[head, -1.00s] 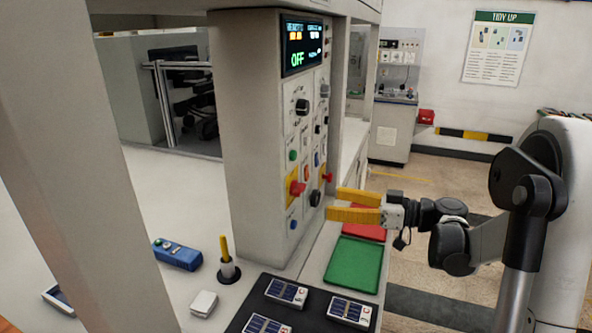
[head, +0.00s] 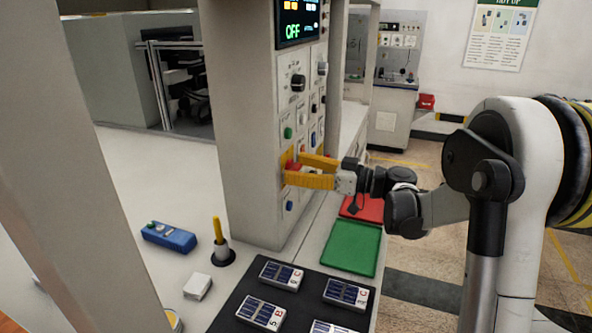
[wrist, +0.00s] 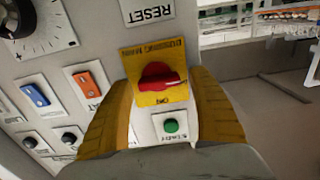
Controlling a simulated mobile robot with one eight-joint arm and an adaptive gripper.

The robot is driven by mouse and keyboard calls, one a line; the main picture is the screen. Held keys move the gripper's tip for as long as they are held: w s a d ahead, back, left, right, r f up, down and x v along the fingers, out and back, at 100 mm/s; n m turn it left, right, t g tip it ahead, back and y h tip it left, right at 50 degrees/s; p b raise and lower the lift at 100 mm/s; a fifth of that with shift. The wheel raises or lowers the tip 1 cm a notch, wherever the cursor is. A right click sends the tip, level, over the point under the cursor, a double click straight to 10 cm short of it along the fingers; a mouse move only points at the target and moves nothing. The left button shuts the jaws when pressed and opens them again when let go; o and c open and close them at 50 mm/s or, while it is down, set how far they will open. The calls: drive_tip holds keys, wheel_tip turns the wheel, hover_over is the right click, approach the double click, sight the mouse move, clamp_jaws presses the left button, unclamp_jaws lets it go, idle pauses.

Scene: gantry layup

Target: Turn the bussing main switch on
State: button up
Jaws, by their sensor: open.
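The bussing main switch is a red rotary knob (wrist: 160,78) on a yellow plate (wrist: 161,98) marked BUSSING MAIN and ON. It sits on the front of the grey control column (head: 236,120). My gripper (wrist: 160,82) is open, with one yellow finger on each side of the red knob. Whether the fingers touch the knob I cannot tell. In the head view the yellow fingers (head: 296,168) reach the panel and partly hide the knob. The display (head: 299,20) at the column's top reads OFF in green.
A green START button (wrist: 171,126) sits close to the yellow plate. A blue rocker (wrist: 35,95), an orange rocker (wrist: 89,83) and black buttons lie left. Below stand a green tray (head: 351,248), a red tray (head: 363,207) and a yellow-handled tool (head: 217,231).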

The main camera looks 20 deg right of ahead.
drive_tip(key=c, duration=1.2)
drive_tip(key=shift+m, duration=0.3)
drive_tip(key=m, duration=0.3)
drive_tip(key=shift+w+d+m, duration=0.1)
drive_tip(key=shift+m, duration=0.2)
drive_tip(key=m, duration=0.4)
drive_tip(key=shift+w+d+p, duration=0.1)
drive_tip(key=shift+p, duration=0.2)
drive_tip(key=m, duration=0.5)
drive_tip(key=shift+w, duration=0.1)
drive_tip(key=m, duration=0.4)
drive_tip(key=shift+d+f+m, duration=0.1)
drive_tip(key=shift+f+m, duration=0.05)
drive_tip(key=shift+m, duration=0.15)
